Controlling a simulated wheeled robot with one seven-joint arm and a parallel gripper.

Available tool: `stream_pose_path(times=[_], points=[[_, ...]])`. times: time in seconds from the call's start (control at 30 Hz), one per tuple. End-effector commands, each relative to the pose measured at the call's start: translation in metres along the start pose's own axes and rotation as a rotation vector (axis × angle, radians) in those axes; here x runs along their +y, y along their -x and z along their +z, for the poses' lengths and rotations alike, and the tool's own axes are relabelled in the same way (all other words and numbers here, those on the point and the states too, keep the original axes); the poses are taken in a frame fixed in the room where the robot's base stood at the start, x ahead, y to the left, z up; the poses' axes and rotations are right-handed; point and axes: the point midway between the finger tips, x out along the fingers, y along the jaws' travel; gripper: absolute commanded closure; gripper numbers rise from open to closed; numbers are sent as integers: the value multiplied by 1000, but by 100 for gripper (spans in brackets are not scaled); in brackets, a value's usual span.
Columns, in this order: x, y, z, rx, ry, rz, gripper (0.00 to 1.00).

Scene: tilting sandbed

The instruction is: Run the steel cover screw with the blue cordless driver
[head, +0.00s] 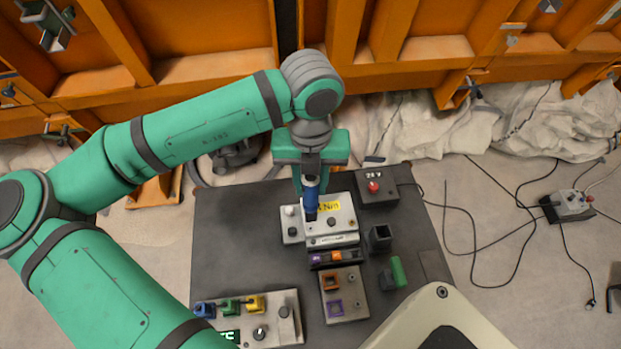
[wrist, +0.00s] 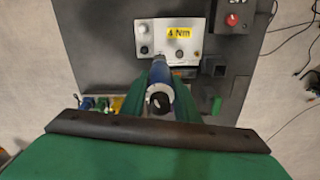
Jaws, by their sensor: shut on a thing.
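My gripper (head: 312,180) is shut on the blue cordless driver (head: 310,203), which points down over the light grey metal cover plate. The driver also shows in the wrist view (wrist: 160,84), with its lower end at the front edge of the plate. Round heads show on the plate, but I cannot tell which is the steel cover screw. I cannot tell whether the driver's tip touches the plate.
On the dark table (head: 225,240) stand a red-button box (head: 374,187), a black square holder (head: 380,238), a green block (head: 398,271), a panel with orange and purple square sockets (head: 345,305) and a panel with coloured switches (head: 283,327). Loose cables lie on the right floor.

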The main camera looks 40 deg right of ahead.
Motion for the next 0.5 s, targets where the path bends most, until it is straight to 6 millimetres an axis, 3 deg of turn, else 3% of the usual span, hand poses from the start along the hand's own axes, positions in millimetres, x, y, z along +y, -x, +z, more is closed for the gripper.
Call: stream_pose_path(times=[0.5], points=[[0,-38,0,1,1,-1,97]])
